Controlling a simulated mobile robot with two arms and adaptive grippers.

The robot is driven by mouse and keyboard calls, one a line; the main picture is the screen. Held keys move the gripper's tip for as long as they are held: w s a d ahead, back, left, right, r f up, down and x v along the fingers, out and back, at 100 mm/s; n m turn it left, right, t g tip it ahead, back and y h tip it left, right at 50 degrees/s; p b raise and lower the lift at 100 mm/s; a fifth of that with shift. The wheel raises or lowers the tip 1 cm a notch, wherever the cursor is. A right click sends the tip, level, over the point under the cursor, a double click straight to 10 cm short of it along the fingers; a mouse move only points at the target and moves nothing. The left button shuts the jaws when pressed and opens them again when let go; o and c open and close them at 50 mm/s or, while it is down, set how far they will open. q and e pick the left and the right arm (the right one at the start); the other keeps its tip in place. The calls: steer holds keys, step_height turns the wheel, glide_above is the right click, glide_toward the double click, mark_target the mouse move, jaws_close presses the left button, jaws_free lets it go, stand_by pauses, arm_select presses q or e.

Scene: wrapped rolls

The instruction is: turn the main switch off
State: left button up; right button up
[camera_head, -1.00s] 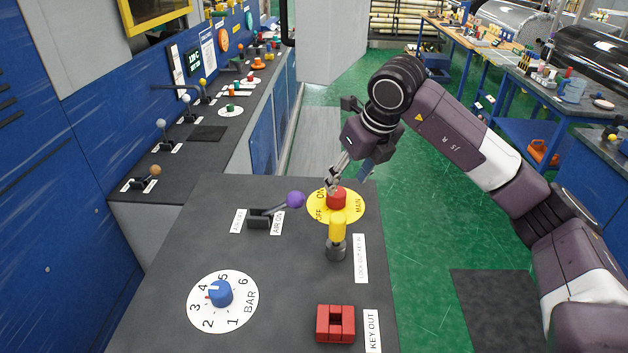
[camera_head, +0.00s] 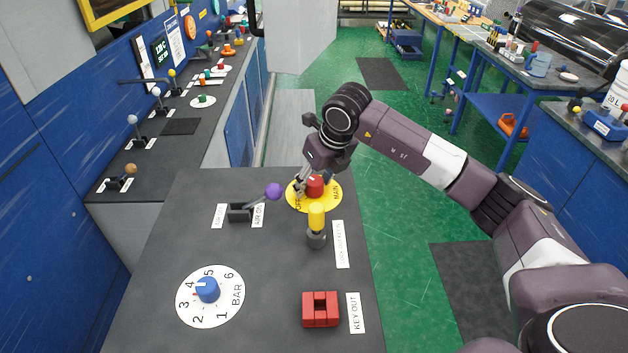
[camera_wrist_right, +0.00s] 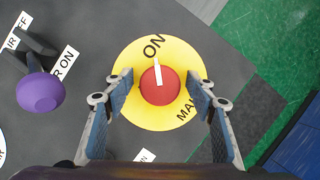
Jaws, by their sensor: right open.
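The main switch is a red knob (camera_head: 315,186) on a yellow disc (camera_head: 330,204) marked ON, OFF and MAIN. In the right wrist view the white line on the red knob (camera_wrist_right: 160,83) points at the word ON on the yellow disc (camera_wrist_right: 136,64). My right gripper (camera_head: 313,179) is over the disc, close to the knob. In the right wrist view my right gripper (camera_wrist_right: 162,87) is open, with one finger on each side of the knob and gaps between. OFF is hidden in that view. My left gripper is out of view.
A yellow lock-out key (camera_head: 316,220) stands just in front of the disc. A purple-tipped air lever (camera_head: 273,191) is left of it. A blue BAR dial (camera_head: 207,290) and a red key block (camera_head: 320,309) are nearer. Green floor lies to the right.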

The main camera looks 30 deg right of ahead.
steer(key=c, duration=1.1)
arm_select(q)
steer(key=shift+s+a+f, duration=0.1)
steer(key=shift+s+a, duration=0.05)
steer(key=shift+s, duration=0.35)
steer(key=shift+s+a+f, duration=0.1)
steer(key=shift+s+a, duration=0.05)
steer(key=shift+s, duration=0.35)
